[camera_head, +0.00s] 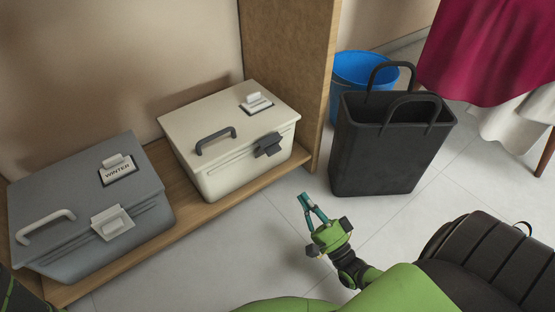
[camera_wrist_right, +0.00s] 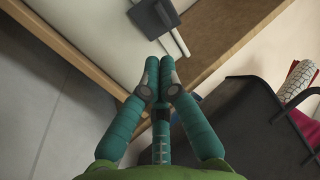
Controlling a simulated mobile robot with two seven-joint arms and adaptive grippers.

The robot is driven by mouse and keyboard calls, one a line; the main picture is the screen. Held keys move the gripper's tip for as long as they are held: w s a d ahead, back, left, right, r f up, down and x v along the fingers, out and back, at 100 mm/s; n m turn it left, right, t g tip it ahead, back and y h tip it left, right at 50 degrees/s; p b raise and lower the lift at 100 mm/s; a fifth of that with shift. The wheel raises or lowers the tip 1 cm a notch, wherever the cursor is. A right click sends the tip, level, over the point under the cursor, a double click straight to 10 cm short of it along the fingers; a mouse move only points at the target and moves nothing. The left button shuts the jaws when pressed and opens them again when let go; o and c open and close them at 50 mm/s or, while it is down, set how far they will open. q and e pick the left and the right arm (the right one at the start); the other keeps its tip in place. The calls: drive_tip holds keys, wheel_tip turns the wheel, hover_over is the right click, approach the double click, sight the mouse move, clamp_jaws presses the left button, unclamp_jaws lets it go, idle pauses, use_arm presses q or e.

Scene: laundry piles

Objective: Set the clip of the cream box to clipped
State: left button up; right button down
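The cream box (camera_head: 225,160) stands on a wooden shelf, with its lid down and a dark handle (camera_head: 215,141) on it. Its dark grey clip (camera_head: 268,144) is at the right part of the front, by the lid edge. I cannot tell whether the clip is fastened. The clip also shows at the top of the right wrist view (camera_wrist_right: 150,18). My right gripper (camera_head: 305,201) is in front of and below the box, apart from it. Its teal fingers (camera_wrist_right: 158,72) are together at the tips, with nothing between them. My left gripper is not in view.
A grey box (camera_head: 75,190) labelled WINTER stands left on the same shelf (camera_head: 190,222). A wooden panel (camera_head: 290,60) rises right of the cream box. A black basket (camera_head: 385,150) and a blue bucket (camera_head: 362,70) stand right. Floor (camera_head: 240,250) before the shelf is clear.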

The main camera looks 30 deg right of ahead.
drive_tip(key=b, duration=0.3)
approach(270, 147)
drive_tip(key=w, duration=0.4)
drive_tip(key=shift+w+d+r, duration=0.15)
drive_tip(key=shift+w+r, duration=0.35)
drive_tip(key=shift+r, duration=0.05)
